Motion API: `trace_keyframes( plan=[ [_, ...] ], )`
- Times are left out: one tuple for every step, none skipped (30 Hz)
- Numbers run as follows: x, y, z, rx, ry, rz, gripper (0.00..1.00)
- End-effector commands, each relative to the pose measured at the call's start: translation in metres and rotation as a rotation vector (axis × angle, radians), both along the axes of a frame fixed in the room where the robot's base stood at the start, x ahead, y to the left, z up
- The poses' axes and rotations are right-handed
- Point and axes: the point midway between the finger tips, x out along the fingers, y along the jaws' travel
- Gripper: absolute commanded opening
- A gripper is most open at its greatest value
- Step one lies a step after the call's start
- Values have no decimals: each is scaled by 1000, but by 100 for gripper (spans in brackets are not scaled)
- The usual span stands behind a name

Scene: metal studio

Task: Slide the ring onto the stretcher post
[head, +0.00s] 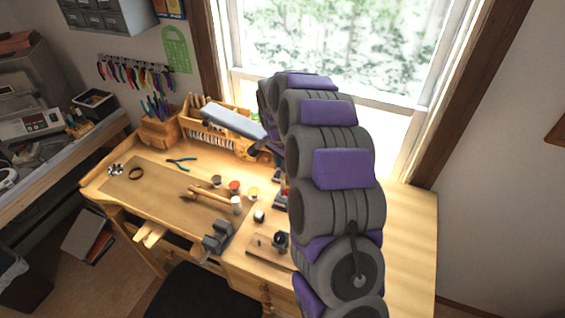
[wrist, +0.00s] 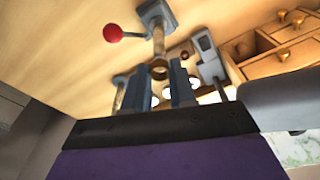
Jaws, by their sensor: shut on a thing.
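In the wrist view, my gripper (wrist: 159,66) has its two grey fingers close together, shut on a small gold-brown ring (wrist: 158,72) between the tips. The stretcher, a grey metal tool with a lever ending in a red ball (wrist: 112,33), stands on the bench just beyond the fingertips. Its upright post (wrist: 158,40) lines up with the ring in the picture. I cannot tell whether the ring is around the post or short of it. In the head view my arm hides the gripper and the ring.
The wooden bench (head: 400,240) is clear at its right. Wooden drawers (wrist: 275,62) stand right of the stretcher in the wrist view. A window is behind.

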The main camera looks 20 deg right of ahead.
Motion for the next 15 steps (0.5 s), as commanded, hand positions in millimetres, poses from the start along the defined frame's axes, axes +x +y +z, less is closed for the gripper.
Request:
trace_keyframes(
  plan=[
    [0, 0, -1, 0, 1, 0, 0],
    [0, 0, -2, 0, 1, 0, 0],
    [0, 0, -3, 0, 1, 0, 0],
    [0, 0, -4, 0, 1, 0, 0],
    [0, 0, -4, 0, 1, 0, 0],
    [0, 0, -5, 0, 1, 0, 0],
    [0, 0, -6, 0, 1, 0, 0],
    [0, 0, -7, 0, 1, 0, 0],
    [0, 0, -8, 0, 1, 0, 0],
    [0, 0, -8, 0, 1, 0, 0],
    [0, 0, -9, 0, 1, 0, 0],
    [0, 0, -10, 1, 1, 0, 0],
    [0, 0, -11, 1, 1, 0, 0],
    [0, 0, -11, 1, 1, 0, 0],
    [0, 0, -12, 1, 1, 0, 0]
  ],
)
